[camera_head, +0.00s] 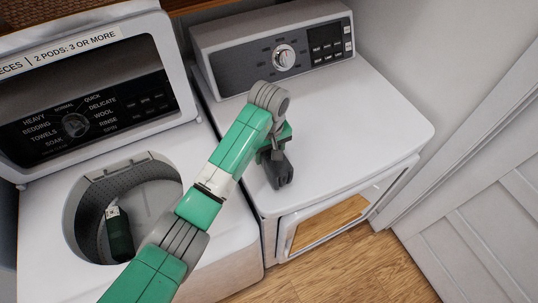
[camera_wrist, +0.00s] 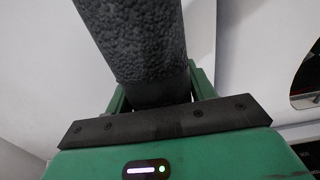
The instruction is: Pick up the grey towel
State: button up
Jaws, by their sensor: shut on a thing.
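The grey towel (camera_wrist: 140,45) is a dark, rough-textured roll that fills the upper middle of the wrist view. My gripper (camera_wrist: 160,100) is shut on it, and its jaws show at both sides of the roll. In the head view the towel (camera_head: 281,172) is a small dark grey shape below my gripper (camera_head: 272,153), over the front part of the dryer top. I cannot tell whether its lower end touches the dryer. My arm hides part of the gripper in the head view.
A white panelled door (camera_head: 485,200) stands at right.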

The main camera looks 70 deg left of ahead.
jog(key=s+d+r+p, duration=0.2)
jog(key=s+d+p, duration=0.4)
jog(key=s+d, duration=0.3)
jog(key=d, duration=0.4)
jog(key=shift+d+r, duration=0.15)
jog(key=shift+r, duration=0.05)
